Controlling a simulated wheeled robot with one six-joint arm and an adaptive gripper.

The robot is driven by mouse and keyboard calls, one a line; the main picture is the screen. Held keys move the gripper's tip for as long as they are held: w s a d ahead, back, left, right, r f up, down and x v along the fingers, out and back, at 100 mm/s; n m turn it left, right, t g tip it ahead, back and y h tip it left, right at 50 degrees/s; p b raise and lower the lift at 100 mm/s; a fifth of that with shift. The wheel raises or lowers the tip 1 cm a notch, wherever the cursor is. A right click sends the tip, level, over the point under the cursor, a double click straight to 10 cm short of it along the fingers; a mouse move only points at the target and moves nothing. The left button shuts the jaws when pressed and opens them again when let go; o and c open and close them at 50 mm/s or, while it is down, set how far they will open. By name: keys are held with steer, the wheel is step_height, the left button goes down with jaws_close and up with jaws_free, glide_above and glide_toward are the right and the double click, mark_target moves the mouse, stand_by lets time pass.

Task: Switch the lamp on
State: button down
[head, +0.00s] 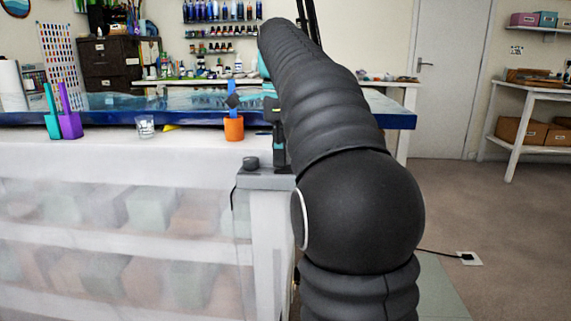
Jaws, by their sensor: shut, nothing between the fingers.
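Two thin dark bars (312,22), which look like part of the lamp's arm, rise at the top middle behind my dark, ribbed arm. A dark upright piece with a clamp-like shape (279,140) stands at the worktable's near right corner, partly hidden by my arm; I cannot tell whether it belongs to the lamp. A dark round knob (251,162) sits on a grey plate below it. The lamp's head and any switch cannot be made out. My arm reaches up and away to the upper middle; my gripper cannot be seen.
The white worktable (150,160) carries a blue resin slab (340,110), an orange cup (234,129), a clear cup (145,126) and a purple holder (70,124). White shelving (526,120) stands at the right. Carpeted floor (490,210) there is mostly clear, with a cable to a floor socket (469,258).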

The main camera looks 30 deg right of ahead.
mark_target(279, 168)
steer(key=shift+r+p, duration=1.7)
steer(key=shift+r, duration=1.5)
steer(key=s+a+f+n+t, duration=0.2)
steer(key=s+a+f+n, duration=0.5)
steer(key=s+f+n, duration=0.3)
steer(key=s+a+f+n+t, duration=0.3)
steer(key=s+a+f+n, duration=0.4)
steer(key=s+f+n, duration=0.4)
step_height(279, 168, down, 4)
steer(key=n, duration=0.3)
steer(key=shift+a+r+n+t, duration=0.2)
steer(key=shift+r+n+t, duration=0.1)
steer(key=shift+n, duration=0.1)
